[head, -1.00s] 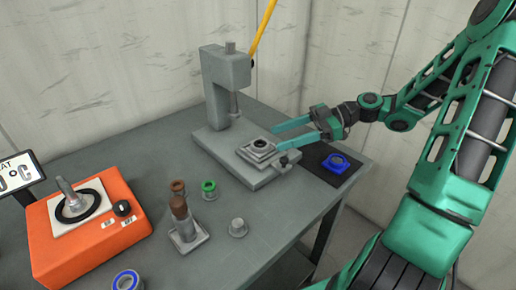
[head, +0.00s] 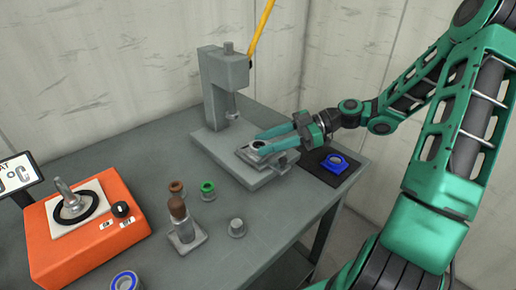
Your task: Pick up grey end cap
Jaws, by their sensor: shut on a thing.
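A grey end cap (head: 237,228), short with a wider foot, stands on the table near its front right edge. My gripper (head: 260,143) is well away from it, over the base of the grey press (head: 224,85). Its teal fingers are closed about a small grey part with a dark opening (head: 257,146), which sits on the press plate. The fingers partly cover this part, and I cannot tell whether it is lifted from the plate.
A brown-topped jack (head: 181,222), a brown piece (head: 177,188) and a green ring (head: 208,188) stand left of the cap. An orange heater (head: 95,250) is at left. A blue part (head: 335,163) lies on a black mat. A blue-white ring (head: 126,281) is in front.

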